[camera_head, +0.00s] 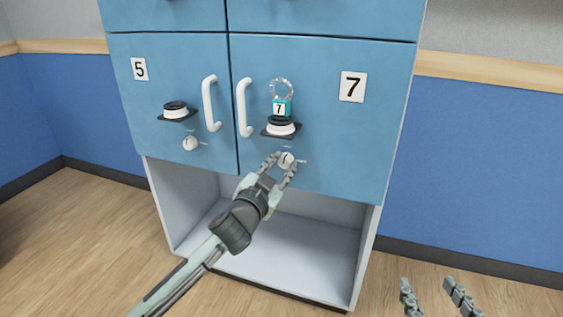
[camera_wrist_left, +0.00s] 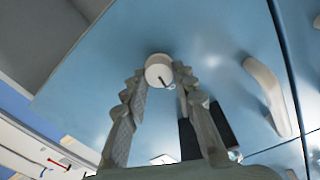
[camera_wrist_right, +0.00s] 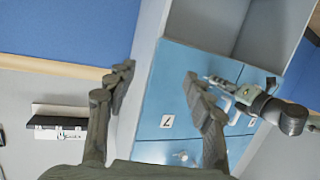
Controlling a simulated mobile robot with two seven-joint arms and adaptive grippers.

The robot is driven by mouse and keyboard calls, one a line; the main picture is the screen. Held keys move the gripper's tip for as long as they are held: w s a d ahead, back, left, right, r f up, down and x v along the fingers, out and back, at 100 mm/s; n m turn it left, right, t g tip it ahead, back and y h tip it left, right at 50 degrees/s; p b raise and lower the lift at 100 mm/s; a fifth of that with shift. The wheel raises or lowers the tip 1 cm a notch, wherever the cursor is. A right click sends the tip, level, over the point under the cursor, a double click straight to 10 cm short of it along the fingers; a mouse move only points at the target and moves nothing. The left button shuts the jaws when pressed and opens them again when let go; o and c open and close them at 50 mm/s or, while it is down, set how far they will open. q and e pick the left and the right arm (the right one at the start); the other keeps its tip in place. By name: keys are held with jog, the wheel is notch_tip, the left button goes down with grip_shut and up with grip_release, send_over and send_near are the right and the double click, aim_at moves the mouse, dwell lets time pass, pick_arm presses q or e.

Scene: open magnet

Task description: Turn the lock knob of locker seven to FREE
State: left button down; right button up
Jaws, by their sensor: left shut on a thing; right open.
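The lock knob of locker seven (camera_head: 286,160) is a small white knob low on the blue door marked 7 (camera_head: 352,86). My left gripper (camera_head: 282,161) is at the knob with a finger on each side, shut on it. In the left wrist view the knob (camera_wrist_left: 159,69) sits between the fingertips, with a dark mark at its lower right edge. The lettering around it is too small to read. My right gripper (camera_head: 432,288) is open and empty, low at the right, away from the locker.
Above the knob are a black and white round fitting (camera_head: 281,127), a teal tag with a ring (camera_head: 281,107) and a white handle (camera_head: 244,107). Locker five's door (camera_head: 150,100) is at the left with its own knob (camera_head: 190,143). An open shelf (camera_head: 290,245) lies below.

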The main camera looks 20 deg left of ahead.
pick_arm(q)
jog(key=shift+r+m+p, duration=0.2)
jog(key=shift+m+p, duration=0.45)
jog(key=shift+m, duration=0.15)
jog(key=shift+m+p, duration=0.65)
jog(key=shift+m, duration=0.25)
jog(key=m+p, duration=0.1)
jog(key=m, duration=0.1)
jog(key=shift+d+f+m+p, duration=0.1)
jog(key=shift+m+p, duration=0.3)
pick_arm(e)
jog(key=s+d+f+m+g+h, duration=0.2)
jog(key=s+d+f+g+h, duration=0.4)
jog(key=s+d+f+g, duration=0.65)
pick_arm(q)
jog(key=m+p, duration=0.3)
jog(key=m, duration=0.3)
jog(key=shift+f, duration=0.1)
jog(key=shift+f+m+y+p, duration=0.1)
jog(key=shift+m+y+p, duration=0.2)
jog(key=shift+m+p, duration=1.2)
pick_arm(e)
jog(key=s+b+x, duration=0.1)
jog(key=s+x, duration=0.1)
jog(key=x, duration=1)
jog(key=shift+f+t+y, duration=0.3)
jog(key=shift+f+t, duration=0.1)
jog(key=shift+t, duration=0.05)
pick_arm(q)
jog(key=shift+m, duration=0.5)
